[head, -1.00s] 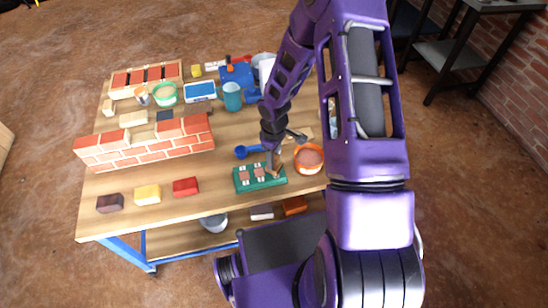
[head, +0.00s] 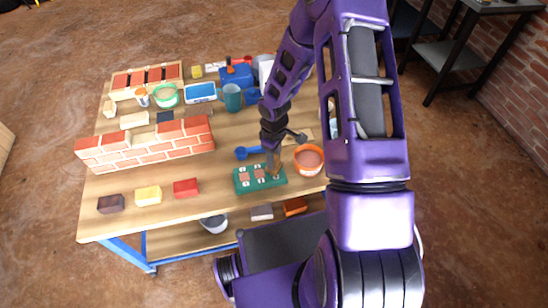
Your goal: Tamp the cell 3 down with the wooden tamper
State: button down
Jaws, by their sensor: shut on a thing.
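The green cell block (head: 262,185) lies near the front edge of the workbench. It has a row of cells with white marks; reddish fill shows in the left cell (head: 244,176) and the middle cell (head: 259,173). My gripper (head: 271,150) is over the block's right end, shut on the wooden tamper (head: 274,168). The tamper points down at the right cell, which I take as cell 3, and covers most of it. Whether its foot touches the fill is too small to tell.
An orange bowl with reddish fill (head: 309,159) stands close right of the block. A blue scoop (head: 246,153) lies behind it. A brick wall (head: 150,145) stands left, with loose blocks (head: 148,195) in front. Bare wood lies left of the block.

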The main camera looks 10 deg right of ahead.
jog(key=shift+r+p, duration=1.7)
jog(key=shift+r, duration=1.35)
